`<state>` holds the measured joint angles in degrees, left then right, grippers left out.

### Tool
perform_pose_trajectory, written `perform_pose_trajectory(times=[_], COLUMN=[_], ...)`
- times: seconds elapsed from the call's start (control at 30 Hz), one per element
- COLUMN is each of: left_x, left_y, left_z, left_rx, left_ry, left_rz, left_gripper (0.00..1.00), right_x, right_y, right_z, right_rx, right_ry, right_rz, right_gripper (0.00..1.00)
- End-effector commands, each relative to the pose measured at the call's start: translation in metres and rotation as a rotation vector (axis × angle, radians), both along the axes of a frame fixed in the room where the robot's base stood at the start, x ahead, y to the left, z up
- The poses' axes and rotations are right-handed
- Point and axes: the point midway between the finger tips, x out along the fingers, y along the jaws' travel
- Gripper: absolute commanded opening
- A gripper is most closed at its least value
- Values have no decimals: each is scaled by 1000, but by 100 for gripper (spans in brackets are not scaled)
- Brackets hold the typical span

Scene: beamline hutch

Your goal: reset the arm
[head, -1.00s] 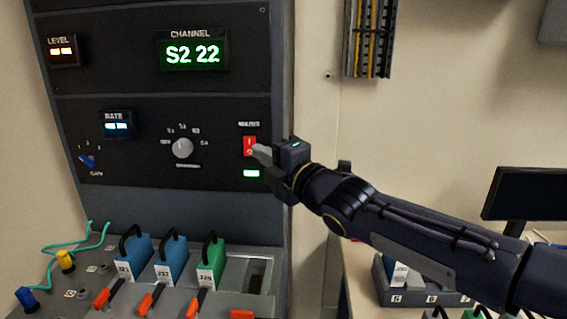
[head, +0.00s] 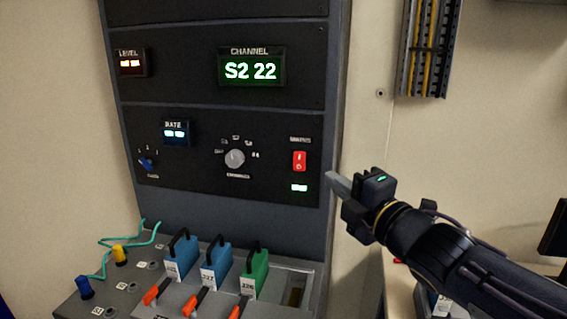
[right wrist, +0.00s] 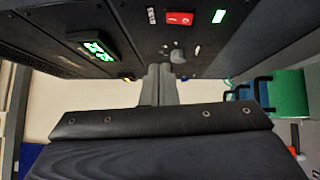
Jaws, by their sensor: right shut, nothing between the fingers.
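My right arm comes in from the lower right in the head view. Its gripper (head: 335,182) is shut and empty, held in front of the panel's right edge, just right of and below the red mains switch (head: 299,161). A gap shows between the fingertips and the switch. A green lamp (head: 299,187) glows under the switch. In the right wrist view the shut fingers (right wrist: 159,84) point toward the panel, and the red switch (right wrist: 180,18) shows beyond them. My left gripper is not in view.
The dark panel (head: 205,185) has a lit channel display (head: 251,68) reading S2 22 and a grey rotary knob (head: 235,159). Below, blue and green plug blocks (head: 216,264) with handles and orange levers stand on a sloped console. Cable trunking (head: 425,50) hangs on the wall at upper right.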

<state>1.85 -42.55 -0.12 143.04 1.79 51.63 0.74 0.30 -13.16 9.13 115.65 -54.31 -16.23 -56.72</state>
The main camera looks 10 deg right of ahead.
Motion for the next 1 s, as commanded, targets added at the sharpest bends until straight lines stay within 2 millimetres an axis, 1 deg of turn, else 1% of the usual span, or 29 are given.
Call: perform_pose_trajectory(times=[0.07, 0.13, 0.17, 0.2, 0.27, 0.3, 0.33, 0.37, 0.4, 0.5, 0.6, 0.7, 0.77, 1.0], left_x=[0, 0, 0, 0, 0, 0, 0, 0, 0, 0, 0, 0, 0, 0], left_y=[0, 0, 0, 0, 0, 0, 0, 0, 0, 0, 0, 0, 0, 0], left_z=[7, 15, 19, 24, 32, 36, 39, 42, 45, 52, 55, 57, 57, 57], left_rx=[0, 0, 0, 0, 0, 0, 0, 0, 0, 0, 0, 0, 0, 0], left_ry=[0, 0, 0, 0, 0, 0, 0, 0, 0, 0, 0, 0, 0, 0], left_rz=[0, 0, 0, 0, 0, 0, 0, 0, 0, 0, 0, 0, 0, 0], left_gripper=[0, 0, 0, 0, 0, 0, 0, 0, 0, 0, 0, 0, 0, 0], right_x=[-7, -20, -29, -44, -71, -92, -108, -123, -144, -189, -220, -237, -240, -240], right_y=[-17, -42, -52, -65, -78, -82, -83, -82, -78, -61, -44, -34, -32, -32], right_z=[-8, -27, -38, -57, -88, -109, -123, -137, -153, -183, -199, -206, -207, -207], right_rx=[99, 268, 361, 497, 711, 853, 955, 1051, 1170, 1412, 1566, 1641, 1655, 1655], right_ry=[95, 247, 324, 435, 605, 716, 795, 872, 967, 1172, 1318, 1397, 1414, 1414], right_rz=[-68, -171, -225, -300, -417, -491, -545, -596, -658, -788, -876, -922, -933, -933], right_gripper=[0, 0, 0, 0, 0, 0, 0, 0, 0, 0, 0, 0, 0, 0])
